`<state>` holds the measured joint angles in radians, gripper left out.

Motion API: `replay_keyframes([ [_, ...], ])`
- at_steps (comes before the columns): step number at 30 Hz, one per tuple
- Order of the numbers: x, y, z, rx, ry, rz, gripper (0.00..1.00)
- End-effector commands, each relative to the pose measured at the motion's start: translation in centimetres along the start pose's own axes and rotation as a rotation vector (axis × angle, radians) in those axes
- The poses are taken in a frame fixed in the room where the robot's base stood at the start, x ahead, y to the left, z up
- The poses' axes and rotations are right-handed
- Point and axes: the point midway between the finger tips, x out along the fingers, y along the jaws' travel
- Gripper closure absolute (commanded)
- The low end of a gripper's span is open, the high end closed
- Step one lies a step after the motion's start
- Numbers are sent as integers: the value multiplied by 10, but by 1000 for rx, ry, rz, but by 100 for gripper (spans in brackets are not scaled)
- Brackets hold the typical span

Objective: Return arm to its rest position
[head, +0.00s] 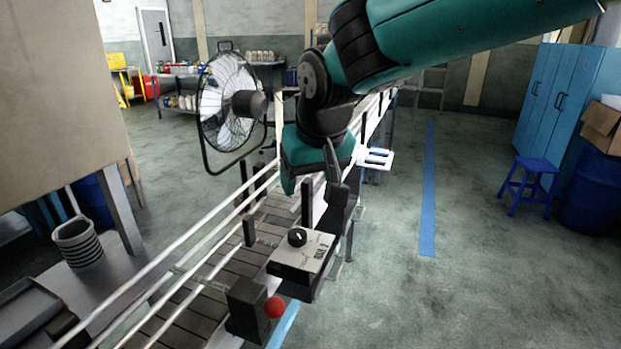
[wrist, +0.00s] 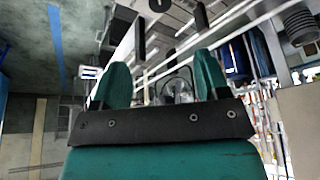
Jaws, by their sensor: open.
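My teal arm reaches in from the upper right of the head view and bends down at a black wrist joint. My gripper (head: 310,170) hangs above the slatted conveyor (head: 205,285), short of the control box. In the wrist view the two teal fingers of my gripper (wrist: 163,78) stand wide apart, with nothing between them but background. The gripper is open and empty. Part of the conveyor behind the arm is hidden. I cannot tell the exact height of the fingertips above the slats.
A control box (head: 302,251) with a black knob and a red button (head: 275,307) stand at the conveyor's near side. A fan (head: 228,100) is behind it. A ribbed container (head: 78,243) sits at left. A blue stool (head: 528,186) is at right. Open floor lies right of the conveyor.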

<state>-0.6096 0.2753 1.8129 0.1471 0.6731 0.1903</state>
Motion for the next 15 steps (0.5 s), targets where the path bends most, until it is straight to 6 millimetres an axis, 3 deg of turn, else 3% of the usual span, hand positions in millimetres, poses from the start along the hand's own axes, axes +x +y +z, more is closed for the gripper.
replay_keyframes([
  [11,-5,4,5,-6,-6,-7,32],
  [14,-17,17,32,-34,-40,-43,32],
  [15,-24,23,50,-54,-61,-69,32],
])
